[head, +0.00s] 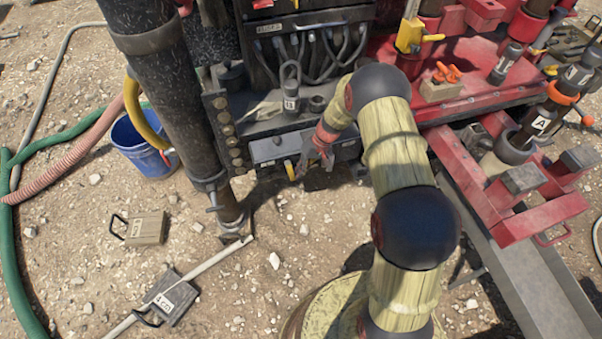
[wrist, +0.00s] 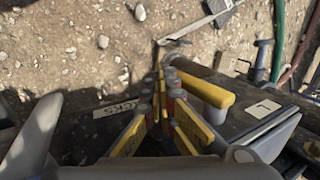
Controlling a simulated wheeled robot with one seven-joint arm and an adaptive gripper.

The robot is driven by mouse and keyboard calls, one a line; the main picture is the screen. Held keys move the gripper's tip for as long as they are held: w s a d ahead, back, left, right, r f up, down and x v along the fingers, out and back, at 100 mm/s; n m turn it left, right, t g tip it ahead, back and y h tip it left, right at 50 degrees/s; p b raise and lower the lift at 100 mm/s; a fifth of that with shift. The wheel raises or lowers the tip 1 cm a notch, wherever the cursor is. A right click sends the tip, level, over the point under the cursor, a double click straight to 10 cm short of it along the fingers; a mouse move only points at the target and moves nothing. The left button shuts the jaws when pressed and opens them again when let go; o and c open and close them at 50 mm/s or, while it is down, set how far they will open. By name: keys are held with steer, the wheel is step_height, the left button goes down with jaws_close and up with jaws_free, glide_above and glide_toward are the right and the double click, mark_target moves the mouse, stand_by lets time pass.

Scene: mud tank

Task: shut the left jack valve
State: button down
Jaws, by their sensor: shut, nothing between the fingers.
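The jack valve panel (head: 268,151) is a dark box low on the machine's front, partly hidden by my arm. A yellow valve lever (head: 289,170) shows under it in the head view. In the wrist view the yellow lever (wrist: 208,89) lies right of my fingers, slanting, with a white L plate (wrist: 263,108) farther right. A plate reading "CKS", partly covered (wrist: 116,107), is left of my fingers. My gripper (wrist: 163,75) is shut and empty, its tips close beside the lever's far end. I cannot tell whether they touch. In the head view my gripper (head: 308,168) is at the panel's front.
A black jack leg (head: 228,208) stands left of the panel. A blue bucket (head: 135,150), tan case (head: 147,228), grey block (head: 172,296) and pale bar (head: 200,272) are on the gravel at left. Red steelwork (head: 470,160) is at right. Gravel before the panel is open.

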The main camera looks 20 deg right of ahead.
stand_by(0.8)
steer(key=v, duration=1.2)
stand_by(0.4)
